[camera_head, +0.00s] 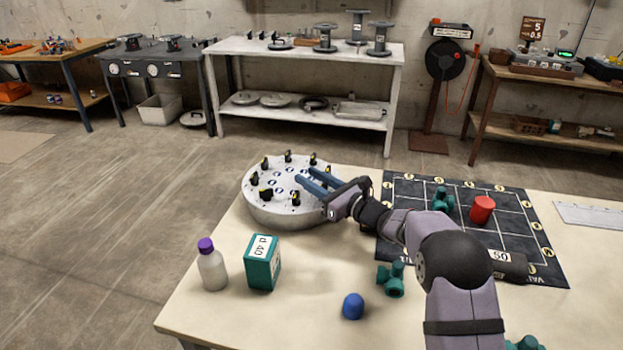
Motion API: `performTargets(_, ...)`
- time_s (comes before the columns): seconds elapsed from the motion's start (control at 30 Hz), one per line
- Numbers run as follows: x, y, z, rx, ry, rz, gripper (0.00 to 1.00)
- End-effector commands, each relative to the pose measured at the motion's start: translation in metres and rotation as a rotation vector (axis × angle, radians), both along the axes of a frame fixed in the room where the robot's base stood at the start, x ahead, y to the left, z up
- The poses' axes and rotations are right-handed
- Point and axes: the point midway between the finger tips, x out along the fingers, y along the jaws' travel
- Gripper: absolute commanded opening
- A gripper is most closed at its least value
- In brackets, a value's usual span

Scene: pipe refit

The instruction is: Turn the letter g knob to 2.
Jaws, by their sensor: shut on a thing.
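A round grey-white drum (262,213) stands on the table's left end. Several black knobs with yellow marks stand in a ring on its top, one at the front (296,198) and one at the back (288,158). Their letters and the dial numbers are too small to read, so I cannot tell which is g or where it points. My gripper (305,175) reaches in from the right with its blue fingers over the drum's right side. It is shut on a knob there, mostly hidden by the fingers.
A white bottle with a purple cap (212,267), a teal box (262,262), a blue domed piece (353,306) and a green fitting (391,279) stand in front. A dark grid mat (520,250) with a red cylinder (482,209) lies right.

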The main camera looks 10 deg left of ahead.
Motion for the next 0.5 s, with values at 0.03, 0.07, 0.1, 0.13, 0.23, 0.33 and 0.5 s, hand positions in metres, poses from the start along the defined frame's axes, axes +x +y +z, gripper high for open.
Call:
performTargets(0.03,0.0001,0.0,-0.0006,0.0,-0.001,-0.004,0.06)
performTargets(0.07,0.0003,0.0002,-0.001,0.0,-0.001,-0.009,0.06)
performTargets(0.1,0.0007,0.0004,-0.0015,0.001,-0.003,-0.018,0.06)
performTargets(0.13,0.001,0.0005,-0.0018,0.0,-0.004,-0.027,0.07)
performTargets(0.23,0.0024,-0.0004,-0.0032,0.002,-0.006,-0.073,0.07)
performTargets(0.33,0.0037,-0.0014,-0.0042,0.002,-0.007,-0.126,0.07)
performTargets(0.5,0.0065,-0.0036,-0.0023,0.003,-0.01,-0.202,0.07)
